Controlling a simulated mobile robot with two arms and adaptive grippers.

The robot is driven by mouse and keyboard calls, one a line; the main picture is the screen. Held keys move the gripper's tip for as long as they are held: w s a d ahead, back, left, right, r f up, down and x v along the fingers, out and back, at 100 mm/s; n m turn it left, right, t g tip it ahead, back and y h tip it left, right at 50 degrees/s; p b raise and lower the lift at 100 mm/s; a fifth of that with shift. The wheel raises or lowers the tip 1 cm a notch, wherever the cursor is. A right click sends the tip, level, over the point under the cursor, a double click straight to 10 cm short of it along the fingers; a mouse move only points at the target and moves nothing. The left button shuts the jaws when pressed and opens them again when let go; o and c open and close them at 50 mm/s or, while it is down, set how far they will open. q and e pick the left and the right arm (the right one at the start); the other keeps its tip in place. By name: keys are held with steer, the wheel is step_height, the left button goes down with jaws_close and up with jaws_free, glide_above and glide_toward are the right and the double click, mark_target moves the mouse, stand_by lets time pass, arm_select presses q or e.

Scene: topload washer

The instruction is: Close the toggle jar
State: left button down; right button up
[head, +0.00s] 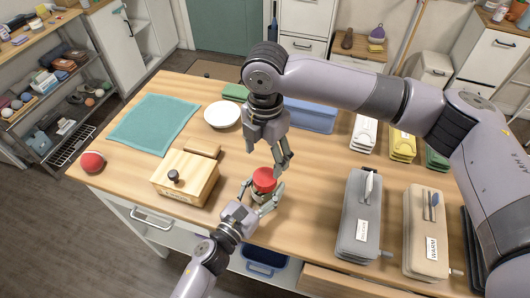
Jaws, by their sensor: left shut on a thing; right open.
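The toggle jar (264,183) stands near the front middle of the wooden table, with a round red top; its lower body is mostly hidden by fingers. My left gripper (262,196) comes from the front and is shut around the jar's sides. My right gripper (281,168) points down from above, open and empty, just behind and to the right of the red top. Whether its fingertips touch the jar cannot be told. The toggle clasp is too small to make out.
A wooden box with a dark knob (185,178) stands left of the jar. A white plate (222,114) and a blue bin (310,116) lie behind. Grey (361,215) and beige (426,232) labelled cases stand to the right. A red ball (92,162) sits at the left edge.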

mark_target(265, 176)
steer(key=shift+f, duration=4.05)
steer(key=shift+c, duration=0.5)
